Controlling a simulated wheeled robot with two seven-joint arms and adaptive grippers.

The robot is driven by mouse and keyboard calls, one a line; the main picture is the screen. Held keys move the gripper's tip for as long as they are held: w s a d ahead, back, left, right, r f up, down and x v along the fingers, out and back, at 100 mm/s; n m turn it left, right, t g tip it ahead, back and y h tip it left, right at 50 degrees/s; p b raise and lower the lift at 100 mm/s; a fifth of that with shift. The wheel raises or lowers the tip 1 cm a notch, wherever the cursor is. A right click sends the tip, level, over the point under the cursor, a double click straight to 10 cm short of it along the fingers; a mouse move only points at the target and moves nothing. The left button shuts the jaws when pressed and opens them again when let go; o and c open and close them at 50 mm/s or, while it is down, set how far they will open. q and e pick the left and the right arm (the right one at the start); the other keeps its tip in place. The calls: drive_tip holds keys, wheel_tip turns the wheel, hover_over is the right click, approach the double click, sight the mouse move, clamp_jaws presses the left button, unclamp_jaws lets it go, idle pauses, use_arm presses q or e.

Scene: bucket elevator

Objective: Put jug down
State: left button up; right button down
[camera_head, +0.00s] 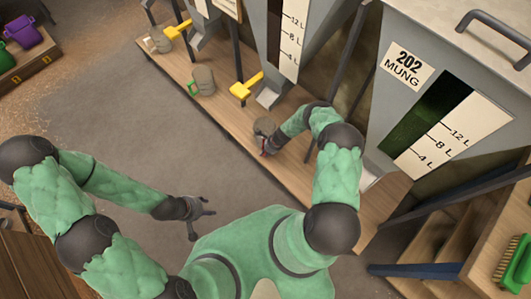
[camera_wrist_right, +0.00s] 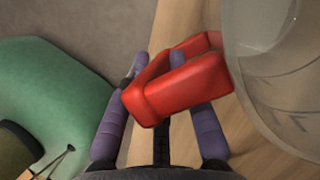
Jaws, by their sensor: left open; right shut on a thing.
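A grey see-through jug (camera_head: 264,127) with a red handle is at the long wooden bench (camera_head: 228,108), below the hoppers. My right gripper (camera_head: 268,146) is shut on the red handle. In the right wrist view the red handle (camera_wrist_right: 185,88) lies between the purple fingers, and the clear jug body (camera_wrist_right: 285,70) with its markings fills the right side. The jug looks upright over the wood; I cannot tell whether its base touches it. My left gripper (camera_head: 203,212) is open and empty over the floor, apart from the bench.
A green-handled jug (camera_head: 203,82) and another jug (camera_head: 158,40) stand further along the bench. Yellow chute levers (camera_head: 246,87) jut over it. The large hopper labelled 202 MUNG (camera_head: 404,66) is at the right. The grey floor (camera_head: 150,130) is open.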

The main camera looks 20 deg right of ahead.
drive_tip(key=shift+w+r, duration=0.1)
drive_tip(key=shift+r, duration=0.05)
drive_tip(key=c, duration=1.1)
unclamp_jaws()
drive_tip(key=shift+p+v, duration=2.25)
drive_tip(key=shift+v, duration=1.5)
drive_tip(key=shift+d, duration=0.1)
